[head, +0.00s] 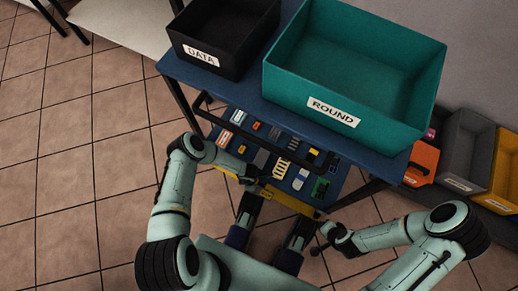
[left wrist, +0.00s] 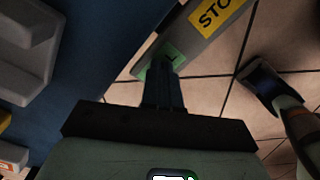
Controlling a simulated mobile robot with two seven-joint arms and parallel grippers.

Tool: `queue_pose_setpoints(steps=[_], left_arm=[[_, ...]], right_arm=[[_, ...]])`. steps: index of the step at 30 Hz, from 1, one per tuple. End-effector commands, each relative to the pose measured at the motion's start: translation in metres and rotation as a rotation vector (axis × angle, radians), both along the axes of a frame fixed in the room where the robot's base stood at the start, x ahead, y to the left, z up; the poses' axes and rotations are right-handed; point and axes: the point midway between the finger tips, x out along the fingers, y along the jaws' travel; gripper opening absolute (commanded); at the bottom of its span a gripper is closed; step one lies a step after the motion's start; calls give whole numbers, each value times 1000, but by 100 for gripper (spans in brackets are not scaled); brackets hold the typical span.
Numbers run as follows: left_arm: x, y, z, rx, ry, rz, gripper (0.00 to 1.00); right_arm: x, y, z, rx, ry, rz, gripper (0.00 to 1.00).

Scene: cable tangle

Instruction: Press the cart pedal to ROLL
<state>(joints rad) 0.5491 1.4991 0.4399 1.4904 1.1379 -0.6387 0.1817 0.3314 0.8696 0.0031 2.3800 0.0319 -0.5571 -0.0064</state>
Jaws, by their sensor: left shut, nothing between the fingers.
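The pedal (left wrist: 207,38) is a grey bar in the left wrist view. A yellow label on it reads "STO", cut off by the frame edge. A green patch (left wrist: 152,72) with a partly hidden dark letter lies at its other end. My left gripper (left wrist: 163,63) is shut and empty, with its fingertips over the green patch; I cannot tell whether they touch it. In the head view my left gripper (head: 252,186) is low at the cart's front edge. My right gripper (head: 319,249) is low at the right, apart from the cart, its jaws too small to read.
The blue cart (head: 250,97) carries a black DATA bin (head: 200,57) and a teal ROUND bin (head: 333,116). Its lower shelf (head: 262,157) holds several small parts. Grey (head: 459,184) and yellow (head: 497,200) bins stand right. Tiled floor (head: 90,180) is clear at left.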

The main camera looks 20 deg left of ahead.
Motion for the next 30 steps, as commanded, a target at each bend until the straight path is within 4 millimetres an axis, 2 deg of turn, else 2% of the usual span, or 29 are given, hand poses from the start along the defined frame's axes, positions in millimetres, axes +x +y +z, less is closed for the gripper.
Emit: queue_pose_setpoints(steps=[8, 13, 30], left_arm=[[0, 0, -5, 0, 1, 0, 0], [0, 0, -2, 0, 0, 0, 0], [0, 0, 43, -1, 0, -1, 0]], right_arm=[[1, 0, -4, 0, 1, 0, 43], [0, 0, -1, 0, 0, 0, 43], [-2, 0, 32, 0, -8, 0, 43]])
